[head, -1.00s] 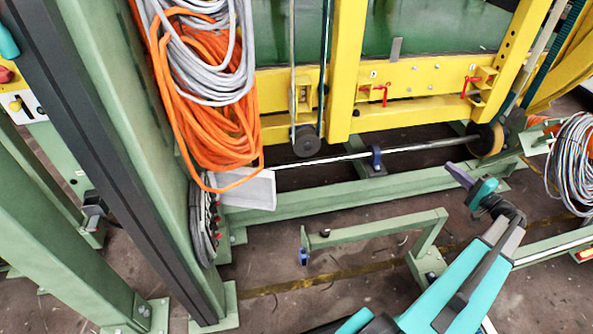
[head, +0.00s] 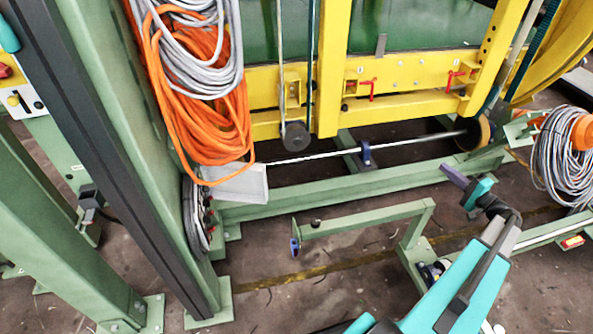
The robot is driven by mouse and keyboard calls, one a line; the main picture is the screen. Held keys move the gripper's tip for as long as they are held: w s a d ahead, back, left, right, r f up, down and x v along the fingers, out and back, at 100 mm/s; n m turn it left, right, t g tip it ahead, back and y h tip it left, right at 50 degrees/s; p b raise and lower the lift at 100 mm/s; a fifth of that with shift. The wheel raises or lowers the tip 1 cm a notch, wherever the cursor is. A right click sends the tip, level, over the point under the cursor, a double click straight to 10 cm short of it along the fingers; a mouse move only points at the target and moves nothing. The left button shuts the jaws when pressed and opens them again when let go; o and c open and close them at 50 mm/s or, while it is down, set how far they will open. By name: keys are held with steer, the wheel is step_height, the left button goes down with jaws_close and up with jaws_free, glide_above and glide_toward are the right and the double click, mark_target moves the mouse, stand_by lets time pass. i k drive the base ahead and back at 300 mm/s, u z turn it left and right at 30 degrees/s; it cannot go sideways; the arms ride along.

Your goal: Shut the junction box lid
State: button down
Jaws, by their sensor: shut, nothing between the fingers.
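A pale grey flat panel (head: 240,184), which looks like the junction box lid, sticks out to the right from the side of the green column, below the hanging cables. The box itself is not clearly visible; a dark coil and small red parts show just below the panel. My gripper (head: 455,176) is at the right of the head view, its purple fingertips together and empty. It points up and left, well apart from the panel, above the floor near the green rail.
Orange and grey cable coils (head: 190,90) hang just above the panel. The green column (head: 135,140) stands at its left. A low green frame (head: 365,220) and a long green rail (head: 340,185) lie between panel and gripper. A yellow frame (head: 330,70) stands behind.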

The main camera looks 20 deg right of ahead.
mark_target(250, 185)
steer(key=z, duration=0.05)
steer(key=k, duration=0.6)
steer(key=u, duration=1.5)
steer(key=i, duration=0.5)
steer(key=z, duration=0.25)
